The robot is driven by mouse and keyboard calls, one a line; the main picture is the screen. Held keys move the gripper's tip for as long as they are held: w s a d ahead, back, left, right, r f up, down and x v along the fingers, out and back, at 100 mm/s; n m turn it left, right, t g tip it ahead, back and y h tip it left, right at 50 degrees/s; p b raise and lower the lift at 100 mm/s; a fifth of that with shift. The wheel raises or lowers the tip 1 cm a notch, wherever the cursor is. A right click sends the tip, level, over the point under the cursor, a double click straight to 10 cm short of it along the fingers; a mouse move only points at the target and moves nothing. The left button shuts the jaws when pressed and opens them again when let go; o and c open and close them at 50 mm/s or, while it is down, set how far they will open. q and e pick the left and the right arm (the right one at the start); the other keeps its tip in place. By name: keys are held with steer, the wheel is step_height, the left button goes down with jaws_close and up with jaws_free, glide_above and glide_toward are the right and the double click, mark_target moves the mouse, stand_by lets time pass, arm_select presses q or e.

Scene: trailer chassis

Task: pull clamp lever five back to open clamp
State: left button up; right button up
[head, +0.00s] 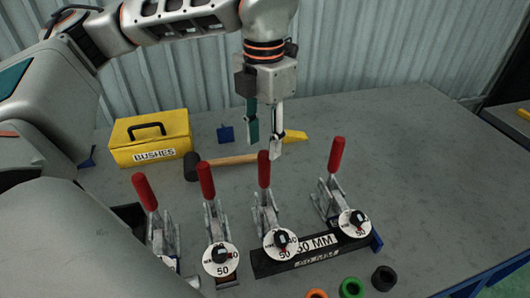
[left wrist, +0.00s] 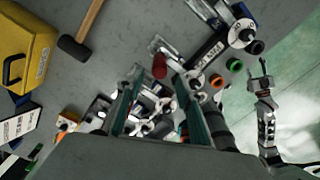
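Several toggle clamps stand in a row in the head view, with red levers (head: 145,192), (head: 206,180), (head: 264,170) and (head: 336,155) all roughly upright. I cannot tell which one is number five. Round white dials marked 50 (head: 220,260) sit in front of them. My left gripper (head: 264,150) hangs fingers down behind the third visible lever from the left, empty, with its fingers apart. In the left wrist view a red lever (left wrist: 160,66) lies beyond the parted fingers. My right gripper (left wrist: 262,72) shows small at the right of that view; its finger state is unclear.
A yellow BUSHES box (head: 150,137) and a hammer (head: 230,160) lie behind the clamps. Green (head: 351,288), orange (head: 316,294) and black (head: 384,279) bushes lie at the front. The table's right side is clear. My arm hides the left front.

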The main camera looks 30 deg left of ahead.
mark_target(264, 165)
arm_select(q)
steer(key=shift+w+a+f, duration=0.1)
steer(key=shift+w, duration=0.05)
steer(key=shift+f, duration=3.8)
jaws_close()
